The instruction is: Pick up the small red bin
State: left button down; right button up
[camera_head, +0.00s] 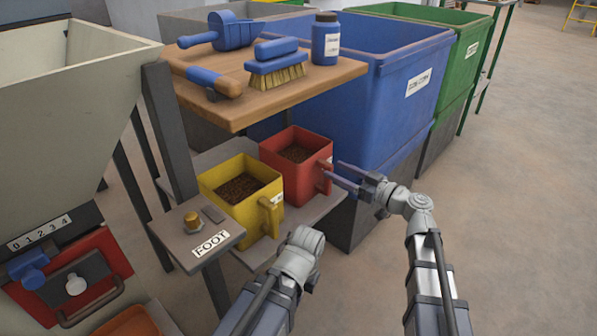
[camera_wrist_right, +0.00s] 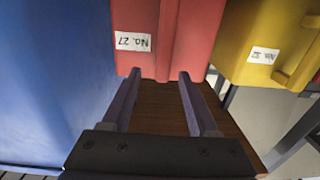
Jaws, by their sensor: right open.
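The small red bin (camera_head: 282,180), filled with brown granules, stands on a low shelf, its handle (camera_head: 325,177) facing right. In the right wrist view the red bin (camera_wrist_right: 200,35) shows at the top with an upside-down "No. 27" label. My right gripper (camera_head: 336,173) is open at the handle side of the bin. In the wrist view the open right gripper (camera_wrist_right: 159,75) has its fingertips either side of the lower end of the handle (camera_wrist_right: 178,40); I cannot tell whether they touch. My left arm (camera_head: 295,265) shows at the bottom; its gripper does not show.
A yellow bin (camera_head: 232,212) with granules stands close left of the red one. A wooden shelf (camera_head: 225,105) with a scoop, brush and bottle overhangs behind them. A large blue container (camera_head: 395,105) stands close behind and right. Open floor lies at the right.

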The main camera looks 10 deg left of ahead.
aim_at(332, 171)
jog(key=x, duration=0.4)
jog(key=shift+a+f, duration=0.2)
jog(key=shift+f, duration=0.1)
grip_shut()
dwell(1.1)
